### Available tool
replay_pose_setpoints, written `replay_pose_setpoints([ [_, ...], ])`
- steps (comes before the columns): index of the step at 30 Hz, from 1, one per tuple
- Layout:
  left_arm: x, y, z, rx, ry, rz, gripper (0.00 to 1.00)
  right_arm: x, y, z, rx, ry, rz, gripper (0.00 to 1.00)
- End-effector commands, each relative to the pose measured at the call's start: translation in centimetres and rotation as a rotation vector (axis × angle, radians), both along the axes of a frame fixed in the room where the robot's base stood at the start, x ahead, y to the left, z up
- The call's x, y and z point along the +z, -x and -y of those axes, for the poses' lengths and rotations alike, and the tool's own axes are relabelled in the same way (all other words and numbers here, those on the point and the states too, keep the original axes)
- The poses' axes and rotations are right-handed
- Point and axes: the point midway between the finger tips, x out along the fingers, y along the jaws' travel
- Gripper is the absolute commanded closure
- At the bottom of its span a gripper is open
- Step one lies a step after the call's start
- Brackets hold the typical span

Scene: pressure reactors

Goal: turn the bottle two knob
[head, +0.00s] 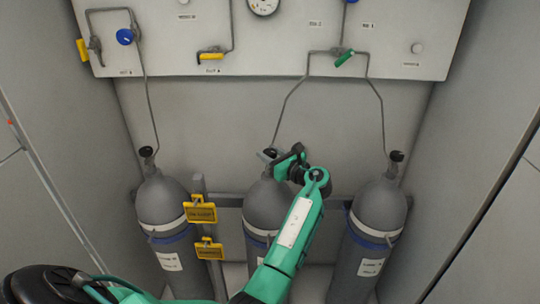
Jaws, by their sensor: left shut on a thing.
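Bottle two, the middle grey gas cylinder (261,205), stands upright between two similar bottles. Its valve knob (269,153) is at the top, mostly hidden by my gripper. My left gripper (279,158) reaches up from below along a green arm and is shut on the knob at the bottle's neck. The arm covers the right side of the bottle. My right gripper is out of view.
The left bottle (162,205) and right bottle (378,208) have black knobs on top. Yellow tags (200,212) hang on the rail between the left and middle bottles. Thin pipes rise to a white panel (280,50) with valves and a gauge. Grey walls close both sides.

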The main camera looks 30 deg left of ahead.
Motion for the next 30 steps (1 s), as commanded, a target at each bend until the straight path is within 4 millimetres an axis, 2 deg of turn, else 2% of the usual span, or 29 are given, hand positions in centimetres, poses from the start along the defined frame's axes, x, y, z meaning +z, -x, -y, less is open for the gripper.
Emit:
replay_pose_setpoints([
  [6, -0.08, -0.11, 0.03, 0.159, 0.001, -0.001, 0.83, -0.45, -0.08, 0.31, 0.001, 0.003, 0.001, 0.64],
  [15, -0.12, -0.06, -0.01, 0.298, 0.001, -0.001, 0.83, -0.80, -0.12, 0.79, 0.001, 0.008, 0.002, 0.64],
  [30, -0.16, 0.03, -0.04, 0.339, 0.002, -0.002, 0.83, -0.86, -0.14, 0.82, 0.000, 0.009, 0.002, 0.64],
])
